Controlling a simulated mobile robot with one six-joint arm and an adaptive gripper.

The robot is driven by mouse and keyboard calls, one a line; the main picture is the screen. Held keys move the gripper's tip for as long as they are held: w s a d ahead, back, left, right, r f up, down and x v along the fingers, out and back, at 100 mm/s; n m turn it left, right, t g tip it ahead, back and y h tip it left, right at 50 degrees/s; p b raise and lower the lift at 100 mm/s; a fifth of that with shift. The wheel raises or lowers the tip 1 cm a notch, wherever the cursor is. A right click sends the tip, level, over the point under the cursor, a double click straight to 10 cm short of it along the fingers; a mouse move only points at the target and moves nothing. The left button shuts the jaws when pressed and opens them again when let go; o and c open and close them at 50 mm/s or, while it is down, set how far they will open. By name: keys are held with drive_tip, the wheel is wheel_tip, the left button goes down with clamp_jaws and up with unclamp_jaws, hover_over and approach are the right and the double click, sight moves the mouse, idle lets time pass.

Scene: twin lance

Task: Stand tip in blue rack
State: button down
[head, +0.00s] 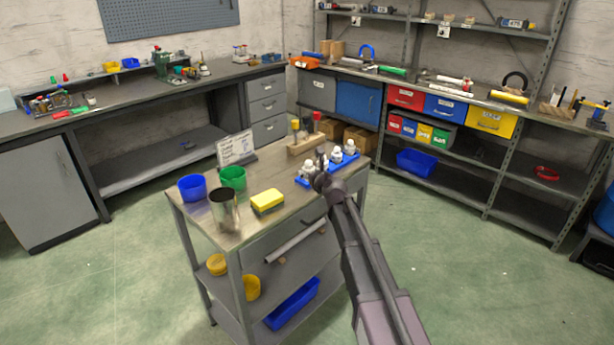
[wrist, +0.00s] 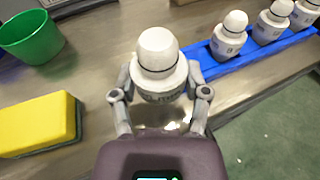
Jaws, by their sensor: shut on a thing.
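My gripper (wrist: 160,94) is shut on a white tip (wrist: 158,50) with a rounded top, a dark ring and lettering on its body. The held tip looks upright, above the cart top, just left of the blue rack (wrist: 258,58) in the wrist view. Its lower end is hidden, so I cannot tell whether it touches anything. Three similar white tips stand in a row in the rack, the nearest (wrist: 229,34) beside the held one. In the head view my gripper (head: 322,180) is at the near side of the rack (head: 340,164), partly covering it.
The cart top (head: 240,228) also holds a yellow sponge (head: 267,201), a green cup (head: 232,177), a blue cup (head: 192,187), a metal cup (head: 224,210), a sign (head: 236,149) and a wooden block (head: 306,143). Benches and shelves stand behind.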

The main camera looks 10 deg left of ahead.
sight(307, 166)
drive_tip(key=w, duration=0.1)
drive_tip(key=w+a, duration=0.1)
drive_tip(key=w, duration=0.3)
drive_tip(key=shift+w+a+f, duration=0.15)
drive_tip(key=shift+w+f, duration=0.05)
drive_tip(key=shift+f, duration=0.05)
drive_tip(key=shift+f+b, duration=0.1)
drive_tip(key=shift+b, duration=0.2)
drive_tip(key=shift+f+b, duration=1.65)
drive_tip(key=shift+f, duration=0.2)
drive_tip(key=shift+c, duration=0.4)
unclamp_jaws()
drive_tip(key=shift+s+r, duration=0.1)
drive_tip(key=shift+r, duration=0.2)
drive_tip(key=p+v, duration=0.3)
drive_tip(key=v, duration=0.9)
drive_tip(key=shift+f, duration=0.1)
